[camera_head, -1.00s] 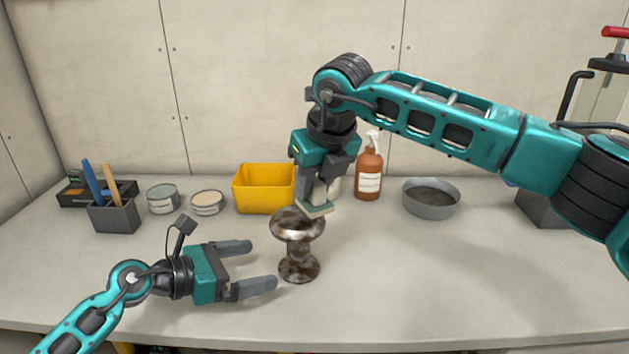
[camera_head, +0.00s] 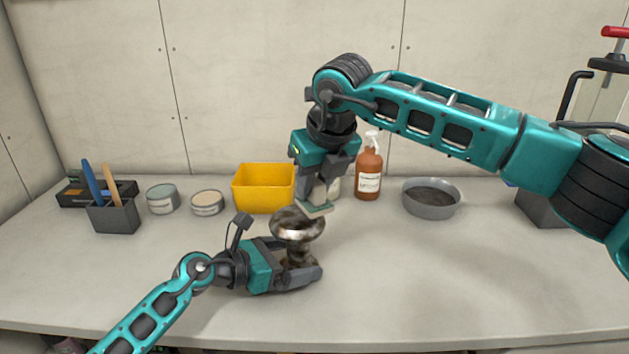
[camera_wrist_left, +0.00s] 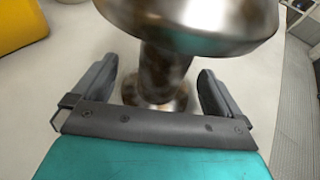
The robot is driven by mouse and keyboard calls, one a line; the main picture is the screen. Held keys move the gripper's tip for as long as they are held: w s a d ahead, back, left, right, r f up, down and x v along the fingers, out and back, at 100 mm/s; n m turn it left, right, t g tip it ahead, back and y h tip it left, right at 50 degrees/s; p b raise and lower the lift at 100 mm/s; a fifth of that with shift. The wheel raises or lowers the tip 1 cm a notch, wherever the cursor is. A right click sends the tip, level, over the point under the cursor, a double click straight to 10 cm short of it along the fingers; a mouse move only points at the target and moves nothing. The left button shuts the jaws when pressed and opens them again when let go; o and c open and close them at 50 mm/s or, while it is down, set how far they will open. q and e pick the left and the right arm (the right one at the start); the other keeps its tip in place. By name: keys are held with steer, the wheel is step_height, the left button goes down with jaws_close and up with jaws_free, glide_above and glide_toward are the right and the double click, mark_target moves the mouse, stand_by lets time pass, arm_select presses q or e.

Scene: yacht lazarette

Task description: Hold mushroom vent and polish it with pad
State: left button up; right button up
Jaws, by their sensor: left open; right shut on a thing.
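The mushroom vent (camera_head: 297,226), mottled brown and silver metal, stands upright on the worktop. My left gripper (camera_head: 300,262) is open, low around the vent's stem below its cap. In the left wrist view the stem (camera_wrist_left: 163,75) stands between the two fingers, with a gap on both sides. My right gripper (camera_head: 318,196) points down and is shut on the pad (camera_head: 315,211), a flat pale-green piece. The pad is at the right rear edge of the vent's cap; I cannot tell whether it touches. The near finger hides part of the vent's foot.
A yellow bin (camera_head: 263,189) stands behind the vent, also seen in the left wrist view (camera_wrist_left: 20,24). Tins (camera_head: 207,203) and a brush holder (camera_head: 114,215) stand left. The front right worktop is clear.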

arm_select(q)
steer(key=shift+c, duration=0.5)
steer(key=c, duration=1.3)
